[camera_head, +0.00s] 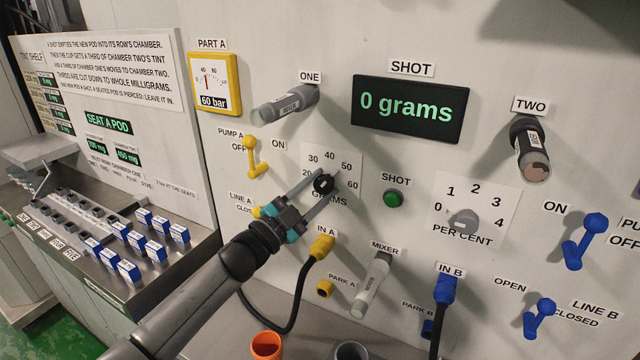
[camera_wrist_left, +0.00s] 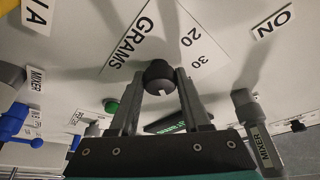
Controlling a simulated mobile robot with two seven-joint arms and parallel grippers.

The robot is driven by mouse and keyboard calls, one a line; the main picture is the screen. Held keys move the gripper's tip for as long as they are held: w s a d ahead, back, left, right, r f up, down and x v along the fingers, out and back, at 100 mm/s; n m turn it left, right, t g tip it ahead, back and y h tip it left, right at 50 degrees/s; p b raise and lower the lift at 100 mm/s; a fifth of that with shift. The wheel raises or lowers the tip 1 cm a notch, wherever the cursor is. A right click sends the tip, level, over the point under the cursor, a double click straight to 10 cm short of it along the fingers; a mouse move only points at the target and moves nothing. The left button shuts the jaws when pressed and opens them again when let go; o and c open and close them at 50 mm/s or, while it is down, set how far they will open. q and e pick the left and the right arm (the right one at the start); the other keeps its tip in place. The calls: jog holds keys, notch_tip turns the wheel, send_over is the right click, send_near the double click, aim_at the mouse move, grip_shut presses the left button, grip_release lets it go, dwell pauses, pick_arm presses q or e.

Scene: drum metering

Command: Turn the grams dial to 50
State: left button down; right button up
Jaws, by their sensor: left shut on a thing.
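The grams dial is a small black knob (camera_head: 324,184) on a white scale plate (camera_head: 351,164) marked 20 to 60 in the visible part. My left gripper (camera_head: 316,186) has reached in from the lower left and is shut on the knob, a finger on either side. In the left wrist view the dark knob (camera_wrist_left: 158,75) sits between the two fingertips, with a small pale notch on its near side. Which number the knob points to cannot be told, as the fingers cover part of it. The display (camera_head: 411,108) reads 0 grams. My right gripper is not in view.
The green shot button (camera_head: 396,197) is right of the dial. The per cent dial (camera_head: 463,221) is farther right. A yellow pump lever (camera_head: 252,158) is to the left. A yellow plug (camera_head: 321,246) with a black hose and a grey mixer tube (camera_head: 371,285) are below.

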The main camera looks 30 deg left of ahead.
pick_arm(q)
jog(key=shift+m+g+h+p, duration=0.45)
jog(key=shift+m+g, duration=0.15)
jog(key=shift+m, duration=0.7)
jog(key=shift+c, duration=1.9)
grip_release()
jog(key=shift+s, duration=0.1)
jog(key=b+v, duration=0.2)
jog(key=v, duration=1.3)
